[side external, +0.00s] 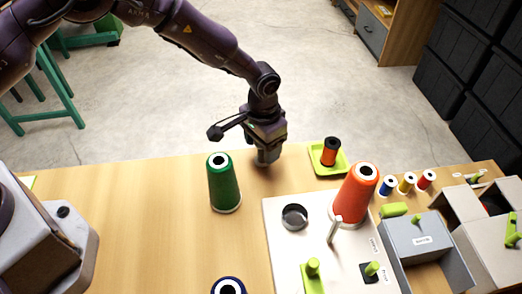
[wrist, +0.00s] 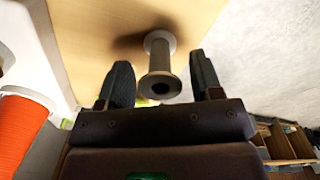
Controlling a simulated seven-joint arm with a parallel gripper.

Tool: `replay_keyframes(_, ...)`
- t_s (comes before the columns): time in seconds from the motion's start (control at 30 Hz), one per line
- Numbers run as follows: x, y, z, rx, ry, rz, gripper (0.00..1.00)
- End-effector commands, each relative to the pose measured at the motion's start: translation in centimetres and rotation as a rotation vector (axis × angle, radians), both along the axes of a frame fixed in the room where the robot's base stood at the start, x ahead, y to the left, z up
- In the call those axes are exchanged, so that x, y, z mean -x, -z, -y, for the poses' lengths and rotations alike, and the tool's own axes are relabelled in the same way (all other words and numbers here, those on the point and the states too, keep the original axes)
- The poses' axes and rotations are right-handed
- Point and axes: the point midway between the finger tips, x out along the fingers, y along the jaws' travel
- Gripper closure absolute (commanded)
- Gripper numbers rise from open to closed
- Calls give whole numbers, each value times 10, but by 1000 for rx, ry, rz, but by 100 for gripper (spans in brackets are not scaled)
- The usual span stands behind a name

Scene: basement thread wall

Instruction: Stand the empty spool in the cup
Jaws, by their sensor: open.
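The empty spool (wrist: 160,62) is grey with flanged ends and shows in the wrist view, standing on the wooden table. My gripper (wrist: 160,70) is open, with one dark finger on each side of the spool in that view; I cannot tell whether either finger touches it. In the side view my gripper (side external: 266,148) points down near the table's far edge, and it mostly hides the spool. A round dark cup (side external: 295,217) sits on the pale board (side external: 280,250), nearer the camera and right of my gripper. No spool shows in the cup.
A green thread cone (side external: 223,182) stands left of my gripper. A large orange cone (side external: 355,195) stands on the board right of the cup, beside a white peg (side external: 335,230). A lime tray (side external: 328,160) holds a small orange spool (side external: 331,150). Grey bins (side external: 425,240) fill the right.

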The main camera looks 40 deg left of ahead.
Motion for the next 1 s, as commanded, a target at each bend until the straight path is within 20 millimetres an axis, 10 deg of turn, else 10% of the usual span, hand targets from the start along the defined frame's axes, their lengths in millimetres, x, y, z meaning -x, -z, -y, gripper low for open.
replay_keyframes(0.2, 0, 0, 0, 0, 0, 0, 74)
replay_keyframes(1.0, 0, -38, 0, 1, 0, 0, 75)
